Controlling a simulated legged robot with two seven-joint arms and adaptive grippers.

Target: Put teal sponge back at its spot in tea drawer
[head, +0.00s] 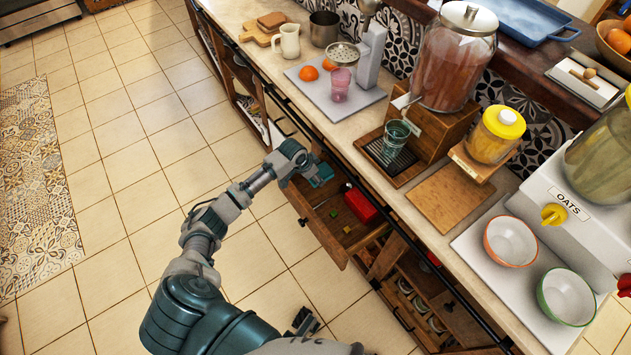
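The open wooden tea drawer (321,215) sticks out from under the counter. My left gripper (306,169) reaches down into its far end. A teal block (322,174), which looks like the teal sponge, is at the fingertips, inside or just above the drawer. My wrist hides part of it, and the fingers are too small to show whether they grip it. A red box (360,205) lies in the drawer, with small green and yellow pieces (346,229) beside it. A dark two-pronged part, seemingly my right gripper (303,322), is low at the bottom edge; its opening is unclear.
The counter above holds a drink dispenser (455,60), a glass (395,138) on a drip tray, a pink cup (340,84) and two bowls (510,241). Open shelves (420,305) lie right of the drawer. The tiled floor (110,200) at left is clear.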

